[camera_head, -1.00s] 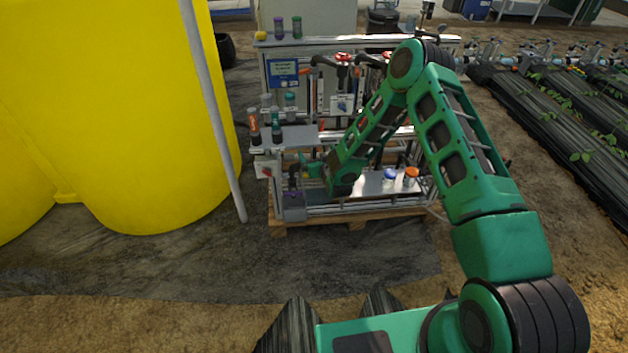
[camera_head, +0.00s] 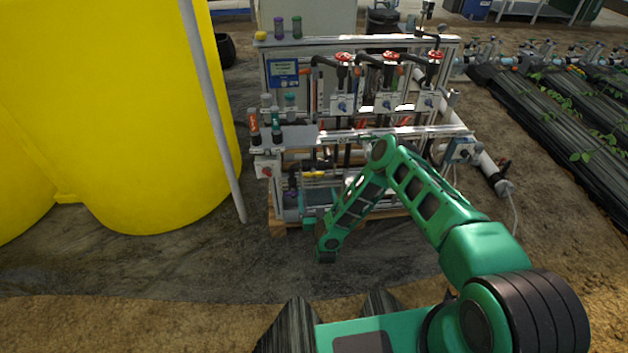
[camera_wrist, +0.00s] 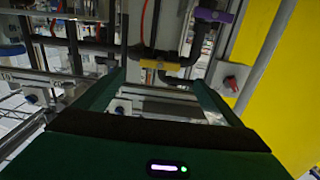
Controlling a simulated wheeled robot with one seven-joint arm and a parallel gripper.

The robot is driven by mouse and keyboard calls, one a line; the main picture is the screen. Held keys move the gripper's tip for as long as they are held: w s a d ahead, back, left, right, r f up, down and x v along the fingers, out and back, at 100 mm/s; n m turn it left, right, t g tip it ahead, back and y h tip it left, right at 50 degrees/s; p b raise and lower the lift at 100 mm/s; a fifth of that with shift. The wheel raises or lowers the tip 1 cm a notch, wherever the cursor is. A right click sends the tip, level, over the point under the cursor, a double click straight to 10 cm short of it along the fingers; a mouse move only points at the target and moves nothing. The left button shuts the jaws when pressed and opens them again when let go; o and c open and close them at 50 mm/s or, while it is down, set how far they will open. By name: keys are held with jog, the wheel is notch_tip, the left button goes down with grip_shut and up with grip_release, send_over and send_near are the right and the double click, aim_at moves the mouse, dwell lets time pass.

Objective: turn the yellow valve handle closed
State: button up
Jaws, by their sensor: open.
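The yellow valve handle (camera_wrist: 160,65) is in the upper middle of the wrist view, lying roughly left to right across a dark pipe. In the head view the yellow handle (camera_head: 315,173) is a small bar low in the skid frame. My gripper (camera_wrist: 160,80) is open; its two green fingers stand wide apart, one left and one right of the handle in the picture. The handle lies beyond the fingertips, and nothing is seen between the fingers touching them.
A purple handle (camera_wrist: 213,15) is up and right of the yellow one. A red knob (camera_wrist: 232,83) on a grey box is at right, near the yellow tank (camera_head: 130,110). Skid rails and a wooden pallet (camera_head: 278,228) surround the low area. The ground in front is clear.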

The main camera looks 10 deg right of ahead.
aim_at(314, 176)
jog(key=w, duration=0.9)
jog(key=shift+w+d, duration=0.15)
jog(key=shift+w, duration=0.1)
jog(key=c, duration=1.1)
